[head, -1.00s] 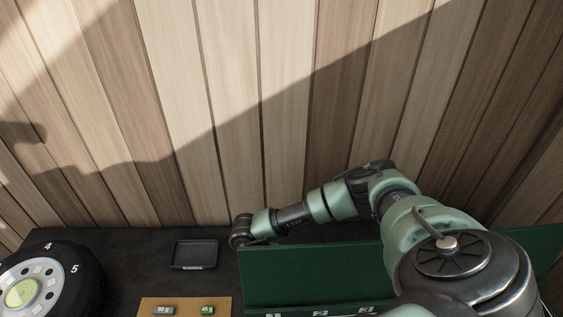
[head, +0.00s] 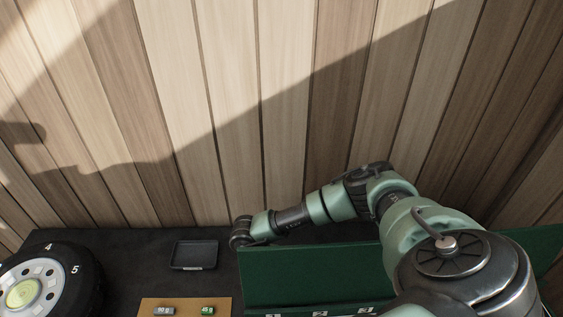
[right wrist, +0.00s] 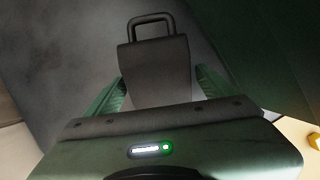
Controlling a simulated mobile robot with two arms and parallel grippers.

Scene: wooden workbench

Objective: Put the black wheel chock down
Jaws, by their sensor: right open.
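The black wheel chock (right wrist: 157,72), a dark block with a loop handle at its far end, shows in the right wrist view. My right gripper (right wrist: 160,90) is open, with one green finger on each side of the chock. A narrow gap seems to lie between the fingers and its sides. The chock appears to be on a dark grey surface; its near end is hidden behind the gripper body. In the head view my right arm reaches left over the green panel, and neither its fingers nor the chock can be made out. My left gripper is not in view.
A green panel (head: 300,275) stands close to my right arm. A small black tray (head: 195,255) lies on the dark benchtop (head: 125,250). A wheel (head: 80,285) is at the left. A tan board (head: 187,301) holds two small weights. A plank wall closes the back.

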